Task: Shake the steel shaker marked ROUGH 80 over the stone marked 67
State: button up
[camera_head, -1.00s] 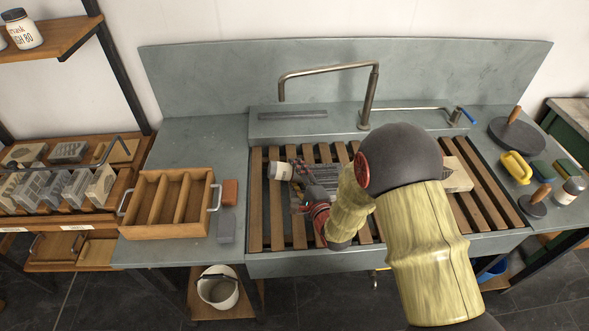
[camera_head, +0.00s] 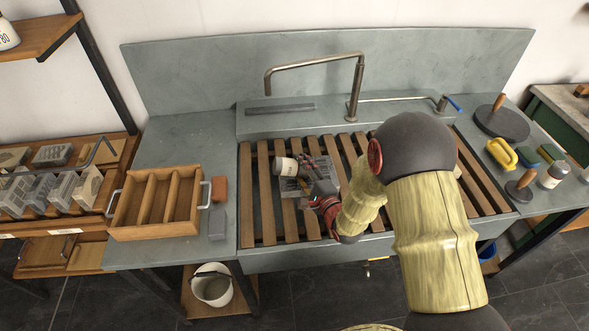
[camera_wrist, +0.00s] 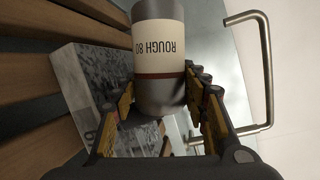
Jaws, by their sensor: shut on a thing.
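The steel shaker (camera_wrist: 160,90) has a cream label reading ROUGH 80. My gripper (camera_wrist: 158,112) is shut on it, one finger on each side. In the head view the shaker (camera_head: 286,166) shows its pale side, tilted, above the left part of the slatted rack. A grey stone with a patterned top (camera_head: 293,187) lies on the slats beneath the shaker and gripper, partly hidden by them. The stone's pale side and mottled top (camera_wrist: 88,75) also show behind the shaker in the wrist view. I cannot read a number on it.
A bent steel tap (camera_head: 356,85) stands behind the rack (camera_head: 258,205). A divided wooden tray (camera_head: 157,232) and two small blocks sit on the left counter. Scrubbing tools (camera_head: 502,153) and discs stand at the right. My arm hides the rack's right part. Several stones fill the left shelf.

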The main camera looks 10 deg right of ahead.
jog(key=shift+d, duration=2.85)
